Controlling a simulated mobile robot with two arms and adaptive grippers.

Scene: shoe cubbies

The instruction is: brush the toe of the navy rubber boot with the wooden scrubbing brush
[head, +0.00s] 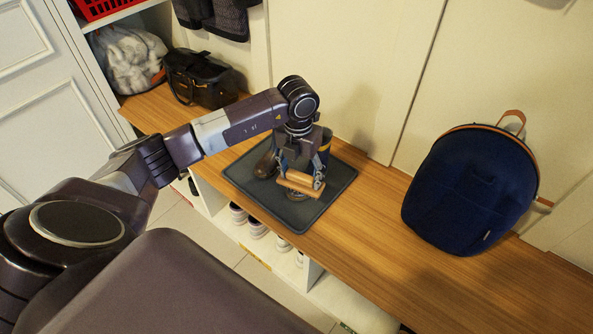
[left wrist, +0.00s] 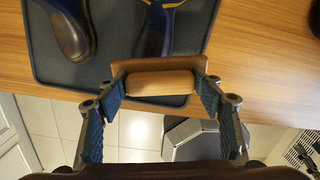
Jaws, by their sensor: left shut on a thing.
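My left gripper (head: 302,181) is shut on the wooden scrubbing brush (head: 299,183), which it holds across its fingers over the dark mat (head: 338,183). In the left wrist view the brush (left wrist: 160,83) lies between the fingertips (left wrist: 162,86). The navy rubber boot (head: 325,146), with a yellow band near its top, stands on the mat behind the gripper, partly hidden by it. In the left wrist view the boot (left wrist: 154,32) reaches toward the brush, which hides its toe end. I cannot tell whether brush and boot touch.
A navy backpack (head: 470,190) stands on the wooden bench (head: 385,225) to the right, a dark bag (head: 200,78) to the left. Shoes (head: 257,228) sit in cubbies below. Bare bench lies between mat and backpack.

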